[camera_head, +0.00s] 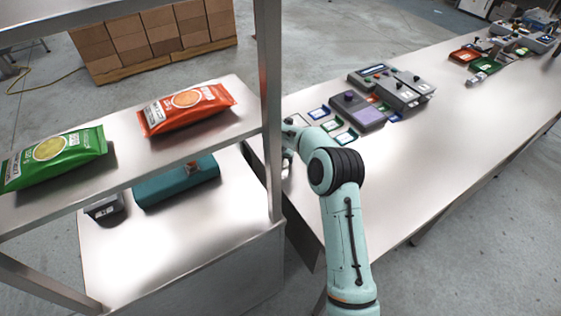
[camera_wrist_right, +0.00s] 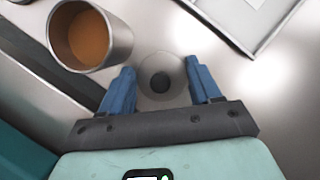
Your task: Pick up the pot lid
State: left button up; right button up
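The pot lid seems to be the round grey disc with a dark centre knob (camera_wrist_right: 160,83) in the right wrist view. It lies between the two blue fingers of my right gripper (camera_wrist_right: 160,70). The fingers stand apart, one on each side of it; I cannot tell whether they touch it. In the head view my right arm reaches to the left end of the long table, and its wrist and the shelf post hide the lid. My left gripper is not in view.
A metal cup with orange-brown contents (camera_wrist_right: 119,42) stands close to the left finger. A steel shelf rack (camera_head: 120,185) holds an orange bag (camera_head: 186,108) and a green bag (camera_head: 55,158).

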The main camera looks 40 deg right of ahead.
jog(key=shift+c, duration=0.8)
